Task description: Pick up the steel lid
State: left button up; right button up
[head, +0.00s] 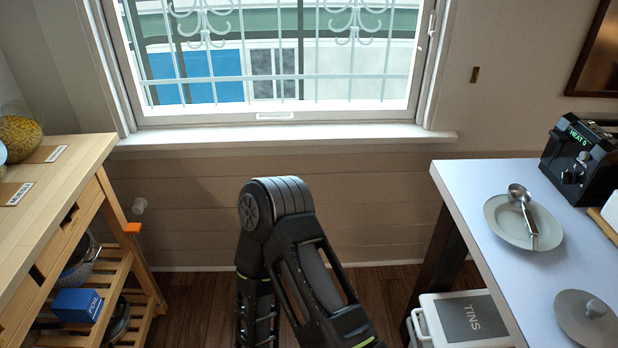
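A round grey lid (572,316) with a small knob lies flat at the lower right on the white table (500,258). It looks like the steel lid, and the picture's edge cuts it off slightly. A black arm of mine stands bent in the middle of the view, over the floor between the two tables. Only its links and a joint show, not its fingers. Neither gripper is in view, and nothing of mine touches the lid.
A grey plate (502,229) with a metal scoop (522,197) lies behind the lid. A black machine (572,160) stands at the table's back. A white TINS box (440,316) sits below.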

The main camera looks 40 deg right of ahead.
aim_at(583, 317)
jog(key=i, duration=0.5)
jog(key=z, duration=2.6)
